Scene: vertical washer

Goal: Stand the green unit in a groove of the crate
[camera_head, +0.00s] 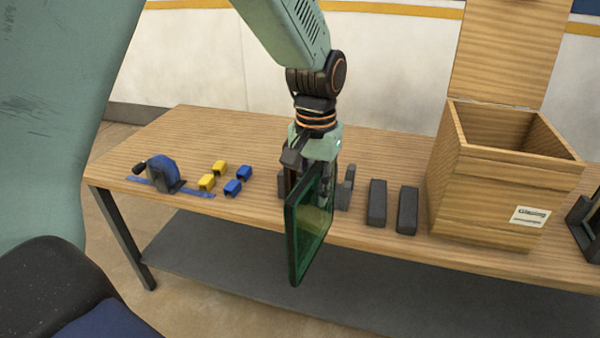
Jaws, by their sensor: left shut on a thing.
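The green unit (309,232) is a flat glassy green pane with a dark edge. It stands on edge, upright, in front of the table's front edge in the head view. My left gripper (318,190) points down from above and is shut on its upper part. The wooden crate (482,190) stands on the right of the table with its lid (505,50) raised. Its inner grooves are not visible from here. The right gripper is not clearly in view.
Two dark blocks (377,203) lie between the pane and the crate, and dark holder pieces (345,187) stand behind the pane. Yellow (207,183) and blue clips (233,187) and a blue-black tool (162,174) lie on the table (270,135) at left. A dark stand (584,225) is at far right.

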